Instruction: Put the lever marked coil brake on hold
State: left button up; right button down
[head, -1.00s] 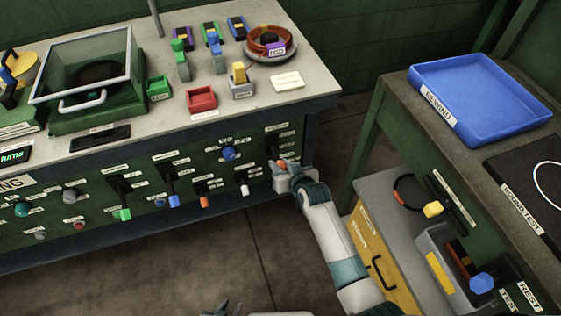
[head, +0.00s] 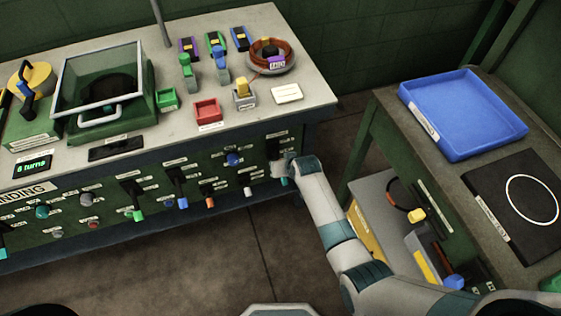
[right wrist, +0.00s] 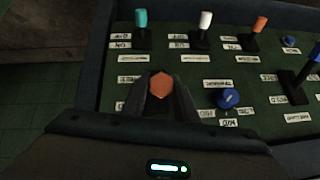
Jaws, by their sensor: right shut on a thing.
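My right gripper (head: 283,167) is at the right end of the green control panel's front. In the right wrist view its fingers (right wrist: 160,87) are shut on an orange hexagonal handle (right wrist: 161,85), seen end-on. In the head view the gripper hides this handle, below a black lever plate (head: 278,146). The labels around it are too small to read, so I cannot confirm the coil brake marking or the lever's setting. A teal lever (right wrist: 142,30) stands close by and shows just under the gripper in the head view (head: 284,181). My left gripper is not in view.
Nearby on the panel are a white lever (head: 247,190), an orange lever (head: 210,202), a blue lever (head: 183,202) and a blue knob (head: 233,159). A side table with a blue tray (head: 462,112) stands to the right. Floor (head: 225,255) before the panel is clear.

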jog(key=shift+w+a+r+g+p, duration=0.1)
jog(key=shift+w+r+g+p, duration=0.15)
jog(key=shift+r+g+p, duration=0.55)
jog(key=shift+w+h+p, duration=0.1)
jog(key=shift+h+p, duration=0.2)
jog(key=shift+p, duration=0.25)
jog(key=c, duration=1.4)
grip_release()
jog(key=shift+s+r, duration=0.3)
jog(key=shift+r, duration=0.2)
jog(key=v, duration=1.6)
jog(key=shift+w+r+b, duration=0.2)
jog(key=shift+w+b, duration=0.05)
jog(key=shift+b, duration=0.1)
